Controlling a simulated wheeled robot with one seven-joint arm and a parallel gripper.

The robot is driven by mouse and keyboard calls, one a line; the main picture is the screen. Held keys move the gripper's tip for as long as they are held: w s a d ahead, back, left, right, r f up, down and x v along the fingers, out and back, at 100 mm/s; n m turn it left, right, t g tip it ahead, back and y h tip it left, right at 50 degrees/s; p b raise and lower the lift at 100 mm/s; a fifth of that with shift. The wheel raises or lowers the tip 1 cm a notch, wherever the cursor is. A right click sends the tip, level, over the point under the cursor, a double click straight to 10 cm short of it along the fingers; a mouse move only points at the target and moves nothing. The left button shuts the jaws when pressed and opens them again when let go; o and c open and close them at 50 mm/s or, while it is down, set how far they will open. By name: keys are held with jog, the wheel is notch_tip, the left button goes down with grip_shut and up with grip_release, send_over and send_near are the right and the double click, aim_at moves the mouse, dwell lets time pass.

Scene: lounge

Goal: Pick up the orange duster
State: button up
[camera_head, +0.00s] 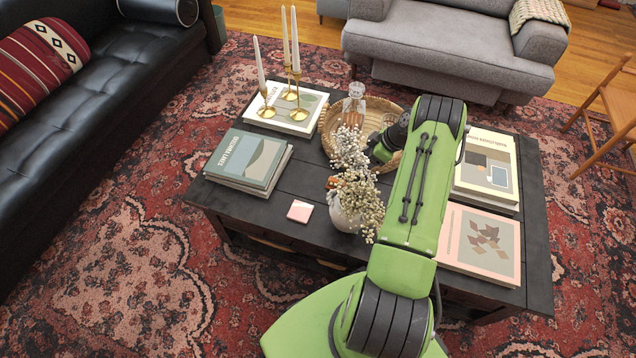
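No orange duster can be made out clearly. A small orange-red patch (332,182) shows at the left edge of the white vase, mostly hidden by its dried flowers, and I cannot tell whether it is the duster. My green arm reaches over the dark coffee table (290,207). My gripper (376,152) is low over the table, by the near right part of the woven tray (332,124) and behind the flowers. Its fingers are too small and covered to show whether they are open or hold anything.
The white vase (345,214) with dried flowers (358,180) stands close to my arm. A glass decanter (354,98), brass candlesticks (291,93) and books (243,160) crowd the table. A pink coaster (300,211) lies in front, with bare tabletop around it.

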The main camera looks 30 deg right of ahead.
jog(key=b, duration=0.3)
send_over(338, 180)
jog(key=s+d, duration=0.2)
notch_tip(338, 180, down, 10)
jog(key=shift+d+r, duration=0.1)
jog(key=shift+r, duration=0.05)
jog(key=b+x, duration=0.2)
jog(key=x, duration=0.3)
jog(key=shift+a, duration=0.25)
jog(key=c, duration=1.1)
jog(key=shift+o, duration=0.2)
